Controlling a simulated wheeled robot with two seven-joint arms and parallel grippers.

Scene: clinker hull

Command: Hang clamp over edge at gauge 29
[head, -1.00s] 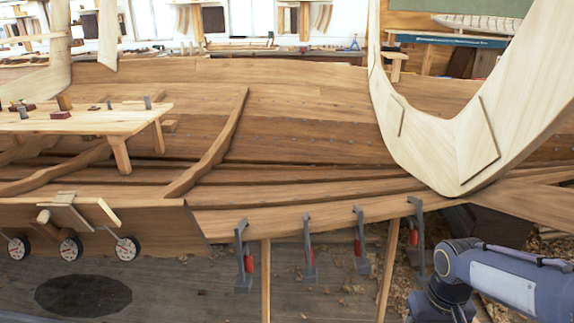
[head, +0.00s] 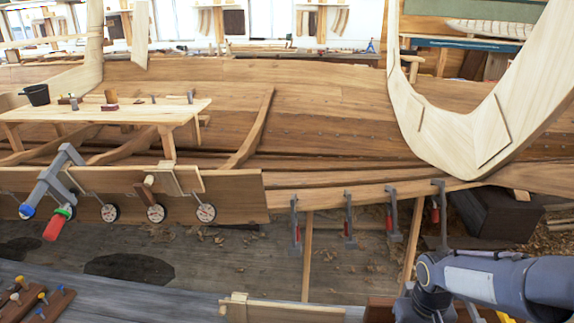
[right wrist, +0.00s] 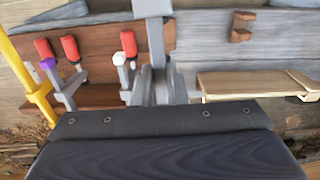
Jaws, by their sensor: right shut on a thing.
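Several round white dial gauges (head: 156,213) sit along the lower plank at the left of the head view; their numbers are too small to read. A large grey clamp (head: 48,184) with a red handle and a blue tip lies across the plank's upper edge, at the leftmost gauges. Smaller grey clamps (head: 348,220) with red handles hang along the plank edge at right. My right gripper (right wrist: 157,85) is shut on a grey clamp (right wrist: 152,8), only partly seen in the right wrist view. In the head view its jaws are hidden past the bottom edge. My left gripper is not in view.
A brown rack (right wrist: 85,70) in the right wrist view holds several clamps with red handles. A wooden bench (head: 150,108) stands in the hull, and a curved pale stem (head: 440,125) rises at right. A pegged board (head: 35,303) lies at lower left.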

